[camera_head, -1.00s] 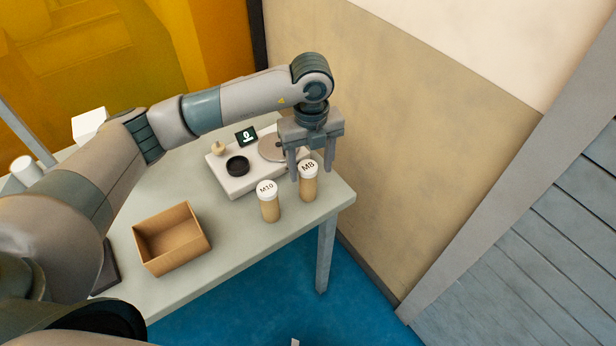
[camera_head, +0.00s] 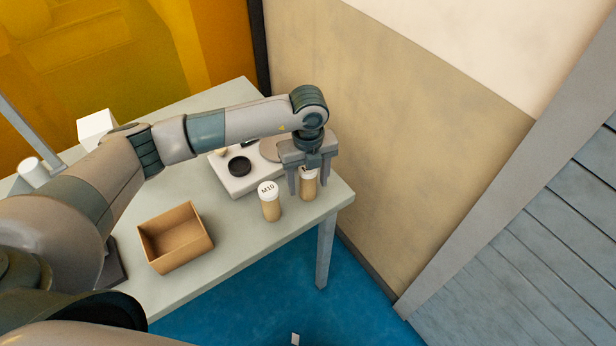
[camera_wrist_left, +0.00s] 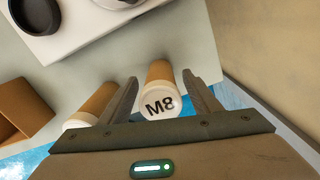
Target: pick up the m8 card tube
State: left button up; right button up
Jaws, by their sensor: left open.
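The M8 card tube (camera_head: 308,188) stands upright near the right corner of the table, brown with a white cap. In the left wrist view its cap marked M8 (camera_wrist_left: 160,104) sits between the two fingers. My left gripper (camera_head: 307,188) is open and points down, with one finger on each side of the tube. The gripper hides most of the tube's cap in the head view. I cannot tell whether a finger touches it. The M10 card tube (camera_head: 270,203) stands upright to the left of the M8 tube. My right gripper is not in view.
An open cardboard box (camera_head: 175,238) stands on the table (camera_head: 235,235) at the left. A white scale-like device (camera_head: 232,181) with a black round dish (camera_head: 239,166) sits behind the tubes. A beige wall (camera_head: 400,150) rises close by on the right.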

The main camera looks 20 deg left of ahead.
pick_arm(q)
jog(key=shift+d+f, duration=0.1)
jog(key=shift+f, duration=0.8)
jog(key=c, duration=1.2)
